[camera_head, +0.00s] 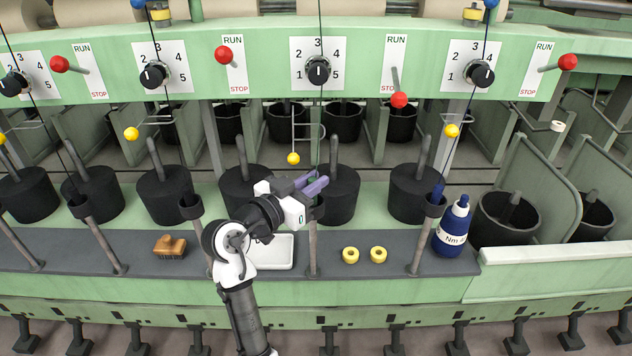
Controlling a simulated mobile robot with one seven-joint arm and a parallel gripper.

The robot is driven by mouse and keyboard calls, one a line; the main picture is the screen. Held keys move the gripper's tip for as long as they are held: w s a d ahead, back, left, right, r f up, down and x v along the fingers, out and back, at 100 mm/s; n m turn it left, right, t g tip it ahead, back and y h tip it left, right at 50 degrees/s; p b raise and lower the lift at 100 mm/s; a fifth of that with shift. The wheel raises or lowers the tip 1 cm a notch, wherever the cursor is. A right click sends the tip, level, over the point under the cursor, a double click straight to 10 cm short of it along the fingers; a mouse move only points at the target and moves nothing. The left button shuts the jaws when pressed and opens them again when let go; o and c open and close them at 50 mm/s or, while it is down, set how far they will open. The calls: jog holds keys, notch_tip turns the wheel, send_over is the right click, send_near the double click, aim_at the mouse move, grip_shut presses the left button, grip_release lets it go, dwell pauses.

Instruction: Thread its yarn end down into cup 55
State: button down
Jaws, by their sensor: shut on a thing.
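My gripper (318,185), with purple fingers, is shut on the end of a yarn, at the middle of the machine. The thin dark yarn (320,120) hangs from above, past the middle dial, down to the fingers. A small dark cup (319,208) on a grey post is directly below the fingers and partly hidden by them. I cannot read a number on any cup, so I cannot tell which is cup 55. The held yarn end itself is too small to make out.
Similar cups on posts stand to the left (190,208) and right (434,208). Large black cans (341,196) with grey rods stand behind. On the ledge are a brush (170,246), a white tray (283,265), two yellow rings (350,255) and a blue bottle (455,232).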

jog(key=shift+f, duration=0.45)
jog(key=c, duration=1.3)
grip_release()
jog(key=shift+s, duration=0.1)
jog(key=b+v, duration=0.3)
jog(key=v, duration=1)
jog(key=shift+s+a+r, duration=0.1)
jog(key=shift+s+a, duration=0.1)
jog(key=shift+a, duration=0.1)
